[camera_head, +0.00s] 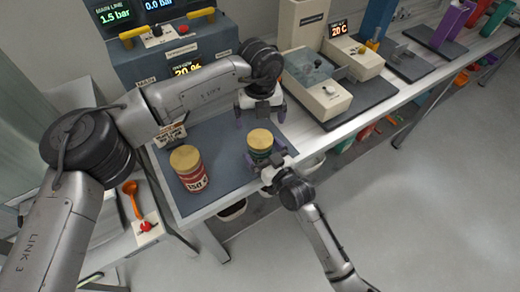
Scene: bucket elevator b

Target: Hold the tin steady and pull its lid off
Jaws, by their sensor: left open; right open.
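A small dark green tin (262,155) with a tan-yellow lid (260,139) stands upright on the blue-grey mat (222,143). The lid is seated on the tin. My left gripper (260,117) is open and points down just behind and above the tin, apart from the lid. My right gripper (270,163) is open at the tin's near side, its fingers low beside the tin's body. I cannot tell whether they touch it. A larger red and white tin (194,178) with a similar tan lid (186,158) stands to the left on the same mat.
A blue-grey control box (175,60) with yellow handles stands behind the mat. A beige device (318,85) is to the right. The mat between the two tins is clear.

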